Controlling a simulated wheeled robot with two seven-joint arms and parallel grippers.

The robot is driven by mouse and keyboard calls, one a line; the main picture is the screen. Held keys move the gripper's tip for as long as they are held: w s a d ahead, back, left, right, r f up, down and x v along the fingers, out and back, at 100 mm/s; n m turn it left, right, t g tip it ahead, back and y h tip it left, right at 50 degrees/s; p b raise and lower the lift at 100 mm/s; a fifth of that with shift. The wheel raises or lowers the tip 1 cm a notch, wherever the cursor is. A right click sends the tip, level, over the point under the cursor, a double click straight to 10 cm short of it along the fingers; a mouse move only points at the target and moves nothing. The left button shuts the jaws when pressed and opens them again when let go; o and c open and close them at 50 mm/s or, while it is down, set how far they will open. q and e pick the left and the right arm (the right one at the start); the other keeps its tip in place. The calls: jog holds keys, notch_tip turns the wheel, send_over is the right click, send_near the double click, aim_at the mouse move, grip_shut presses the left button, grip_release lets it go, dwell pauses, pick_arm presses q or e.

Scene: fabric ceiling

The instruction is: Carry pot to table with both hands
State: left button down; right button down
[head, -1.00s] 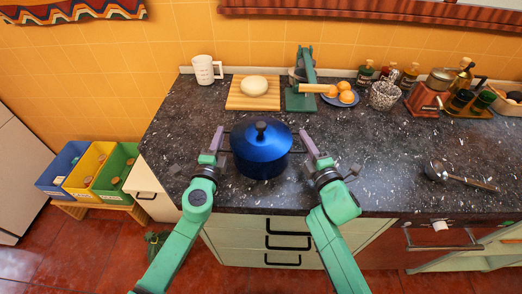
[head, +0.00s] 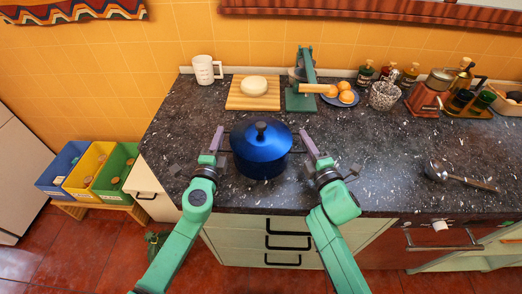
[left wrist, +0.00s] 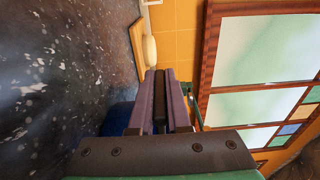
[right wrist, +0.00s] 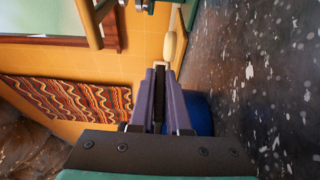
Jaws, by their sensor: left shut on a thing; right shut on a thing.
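A blue pot (head: 261,152) with a lid and a dark knob is upright at the counter's front part, between my two grippers. It also shows in part in the left wrist view (left wrist: 120,119) and the right wrist view (right wrist: 200,112). My left gripper (head: 218,138) is at the pot's left side, shut on its left handle. My right gripper (head: 308,140) is at its right side, shut on its right handle. The purple fingers hide most of both handles. I cannot tell whether the pot's base touches the counter.
The dark speckled counter (head: 370,150) is clear around the pot. Behind it are a cutting board (head: 235,101) with a pale round item (head: 253,85), a white mug (head: 206,70) and a green stand (head: 303,100). A ladle (head: 460,178) lies at right. Coloured bins (head: 88,166) stand at left.

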pick_arm(q)
jog(key=shift+f, duration=0.1)
